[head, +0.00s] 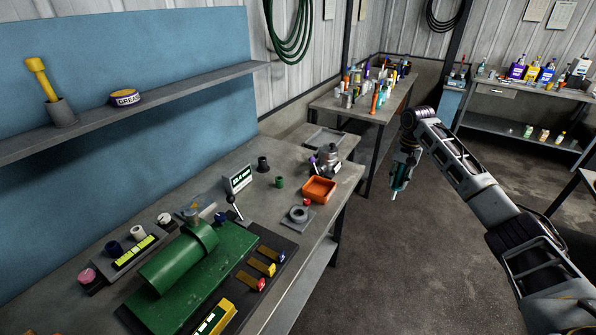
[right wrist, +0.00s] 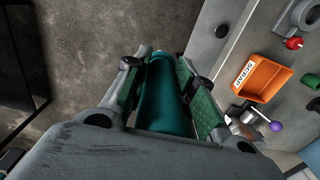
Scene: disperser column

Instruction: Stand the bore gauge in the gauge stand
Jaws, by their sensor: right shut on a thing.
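My right gripper (head: 403,172) is shut on a teal-handled tool, which I take to be the bore gauge (head: 400,180). The tool hangs roughly upright, with a thin pale tip pointing down, over open floor to the right of the bench. In the right wrist view the teal handle (right wrist: 163,95) lies between both finger pads (right wrist: 165,85). I cannot tell for sure which thing is the gauge stand; a grey ring on a square plate (head: 299,214) and a dark, short cylinder (head: 263,163) stand on the bench. My left gripper is not in view.
The bench (head: 335,205) holds an orange scrap bin (head: 319,189), a green cylindrical machine (head: 180,262), a small display (head: 238,178) and a green cup (head: 280,182). A shelf (head: 150,98) bears a yellow-handled tool (head: 40,78) and a grease tin (head: 125,98). Floor around my right gripper is clear.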

